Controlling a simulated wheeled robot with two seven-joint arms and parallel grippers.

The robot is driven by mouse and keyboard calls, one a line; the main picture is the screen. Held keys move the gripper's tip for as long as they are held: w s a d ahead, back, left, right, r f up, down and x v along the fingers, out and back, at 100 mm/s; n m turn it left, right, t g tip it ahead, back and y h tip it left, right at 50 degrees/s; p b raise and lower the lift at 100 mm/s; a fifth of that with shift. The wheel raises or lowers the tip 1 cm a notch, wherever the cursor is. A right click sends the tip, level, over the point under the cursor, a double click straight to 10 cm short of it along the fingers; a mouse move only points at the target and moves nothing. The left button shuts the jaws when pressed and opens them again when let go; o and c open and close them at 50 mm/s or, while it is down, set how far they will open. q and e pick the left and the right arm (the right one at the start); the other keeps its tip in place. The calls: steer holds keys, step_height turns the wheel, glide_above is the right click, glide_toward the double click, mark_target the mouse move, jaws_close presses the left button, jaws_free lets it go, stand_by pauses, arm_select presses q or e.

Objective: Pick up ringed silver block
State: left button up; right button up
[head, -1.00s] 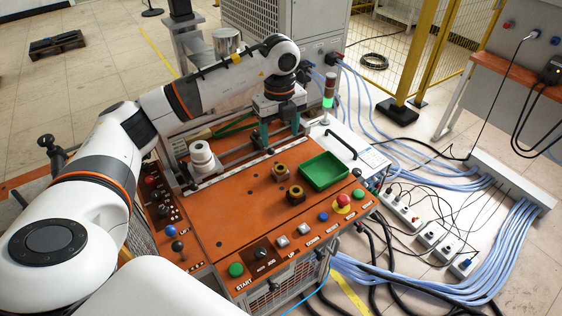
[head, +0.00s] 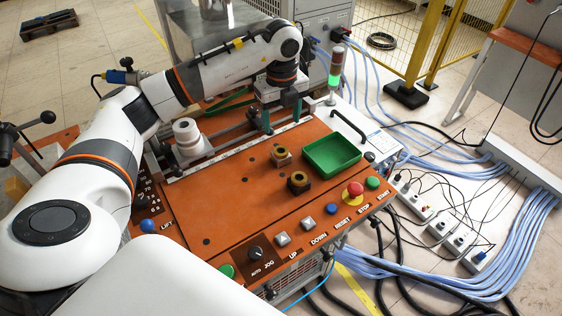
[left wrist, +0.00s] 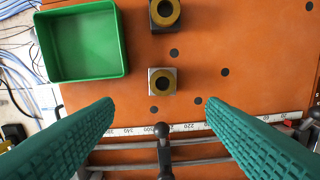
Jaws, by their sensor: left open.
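Two small blocks with brass-coloured rings on top stand on the orange panel. One block (head: 280,156) is nearer the ruler rail; in the left wrist view this block (left wrist: 162,80) shows a silver-grey body. The other block (head: 298,183) is nearer the buttons; it shows at the top of the left wrist view (left wrist: 165,14) with a darker body. My left gripper (head: 281,114) is open and empty above the ruler rail, behind the blocks. In the left wrist view its green fingers (left wrist: 160,103) stand wide apart, with the nearer block between and beyond their tips. My right gripper is not seen.
A green tray (head: 332,155) sits right of the blocks. A white stepped cylinder (head: 187,136) stands left by the rail. Buttons and a red emergency stop (head: 353,191) line the front edge. The panel left of the blocks is clear.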

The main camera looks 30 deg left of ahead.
mark_target(281, 150)
arm_select(q)
step_height(281, 150, down, 6)
steer(key=shift+s+f+p, duration=0.1)
steer(key=shift+p, duration=0.85)
steer(key=shift+f+p, duration=0.4)
steer(key=shift+f, duration=0.1)
steer(key=f, duration=0.2)
steer(key=f+p, duration=0.1)
steer(key=shift+s+d+f, duration=0.1)
steer(key=shift+s+f, duration=0.1)
steer(key=shift+f, duration=0.55)
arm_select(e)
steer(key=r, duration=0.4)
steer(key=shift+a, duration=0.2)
arm_select(q)
steer(key=shift+c, duration=0.2)
steer(key=c, duration=1.1)
